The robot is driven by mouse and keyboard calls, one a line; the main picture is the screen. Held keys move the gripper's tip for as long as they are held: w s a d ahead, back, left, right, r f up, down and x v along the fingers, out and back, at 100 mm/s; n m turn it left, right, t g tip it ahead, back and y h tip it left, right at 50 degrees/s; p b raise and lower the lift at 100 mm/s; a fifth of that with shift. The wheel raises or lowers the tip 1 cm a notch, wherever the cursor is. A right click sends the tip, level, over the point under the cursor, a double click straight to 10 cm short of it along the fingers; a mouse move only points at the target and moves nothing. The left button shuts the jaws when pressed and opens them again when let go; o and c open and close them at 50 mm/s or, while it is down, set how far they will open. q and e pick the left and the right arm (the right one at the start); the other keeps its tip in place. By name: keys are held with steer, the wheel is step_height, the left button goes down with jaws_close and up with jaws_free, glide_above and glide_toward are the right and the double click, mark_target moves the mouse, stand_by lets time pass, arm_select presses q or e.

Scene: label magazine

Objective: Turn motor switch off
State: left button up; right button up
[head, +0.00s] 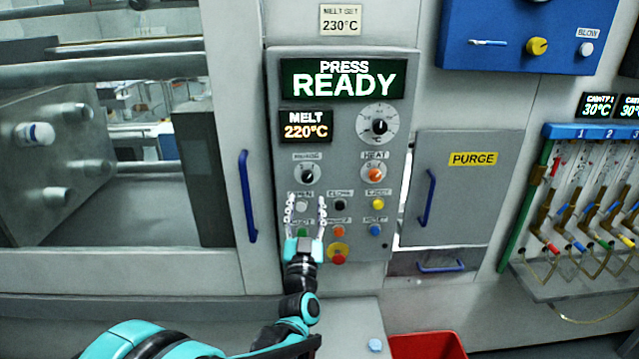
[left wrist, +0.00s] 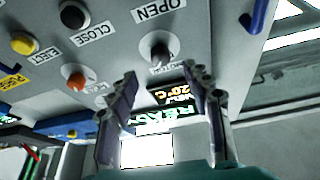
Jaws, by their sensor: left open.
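The dark rotary switch (head: 307,172) sits on the grey control panel (head: 340,190), left of the orange heat switch (head: 375,174). Its label is too blurred to read surely; I take it as the motor switch. It also shows in the left wrist view (left wrist: 160,47), beyond the fingertips and roughly between them. My left gripper (head: 306,198) is open and empty, its fingers pointing up just below the switch, in front of the open button. The same gripper (left wrist: 160,76) shows open in the left wrist view. I cannot tell whether it touches the panel. My right gripper is not in view.
Several push buttons sit close around the fingers, including a black close button (head: 340,205) and a red emergency-style button (head: 338,257). A blue door handle (head: 248,196) stands out at the left, and a purge door (head: 465,190) is at the right. A red bin (head: 428,346) is below.

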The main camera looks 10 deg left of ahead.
mark_target(307, 180)
arm_select(q)
steer(key=b+x, duration=0.1)
steer(key=x, duration=0.6)
steer(key=shift+w+a, duration=0.1)
steer(key=shift+w, duration=0.05)
jaws_close()
